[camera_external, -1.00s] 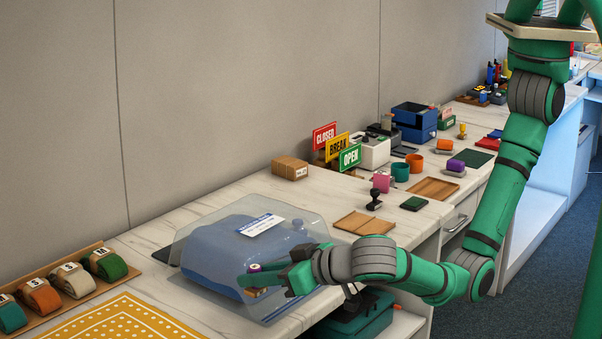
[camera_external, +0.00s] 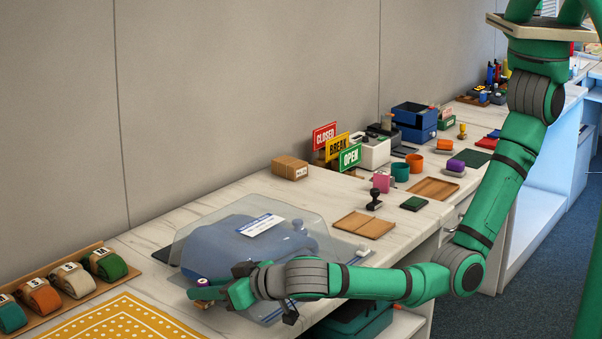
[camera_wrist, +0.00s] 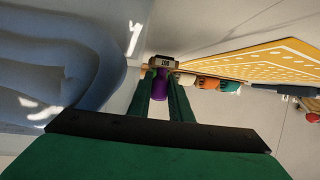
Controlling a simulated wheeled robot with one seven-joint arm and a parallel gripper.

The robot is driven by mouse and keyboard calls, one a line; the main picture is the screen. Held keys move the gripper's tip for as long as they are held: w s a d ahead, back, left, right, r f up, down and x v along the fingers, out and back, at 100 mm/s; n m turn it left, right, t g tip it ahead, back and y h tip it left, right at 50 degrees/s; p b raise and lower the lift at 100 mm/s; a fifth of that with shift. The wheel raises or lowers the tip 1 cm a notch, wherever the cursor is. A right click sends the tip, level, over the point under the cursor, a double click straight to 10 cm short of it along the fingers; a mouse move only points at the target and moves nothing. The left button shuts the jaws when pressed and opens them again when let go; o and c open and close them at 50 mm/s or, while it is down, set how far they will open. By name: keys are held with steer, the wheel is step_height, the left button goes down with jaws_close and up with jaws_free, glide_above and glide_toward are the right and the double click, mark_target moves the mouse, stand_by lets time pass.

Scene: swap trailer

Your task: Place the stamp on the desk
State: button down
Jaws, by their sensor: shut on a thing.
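The stamp (camera_external: 203,282) has a purple handle and a small brownish base. My gripper (camera_external: 203,291) is shut on it, near the front edge of the desk (camera_external: 150,238), a white marble-look counter. In the wrist view the purple handle (camera_wrist: 160,86) is between my two green fingers, with the brownish base (camera_wrist: 161,62) beyond the fingertips. The external view does not show clearly whether the base touches the desk. The stamp is just in front of the lower left corner of a clear bag with blue cloth inside (camera_external: 215,250).
A yellow dotted mat (camera_external: 125,318) lies to the left, with a tray of coloured rolls (camera_external: 65,283) behind it. A wooden tray (camera_external: 365,224), a black stamp (camera_external: 375,200) and a green pad (camera_external: 414,203) stand to the right.

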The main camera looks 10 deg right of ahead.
steer(key=shift+w+a+f, duration=0.2)
steer(key=shift+a+f, duration=0.15)
steer(key=shift+f, duration=0.15)
steer(key=shift+f, duration=0.1)
steer(key=c, duration=1.6)
jaws_free()
steer(key=shift+s+d+r, duration=0.1)
steer(key=shift+r, duration=0.1)
steer(key=v, duration=1)
steer(key=shift+s+d+r, duration=0.15)
steer(key=shift+d+r, duration=0.05)
steer(key=shift+d, duration=0.1)
steer(key=shift+s+d+r, duration=0.15)
steer(key=shift+s+d, duration=0.1)
steer(key=shift+d, duration=0.15)
steer(key=shift+c, duration=1.2)
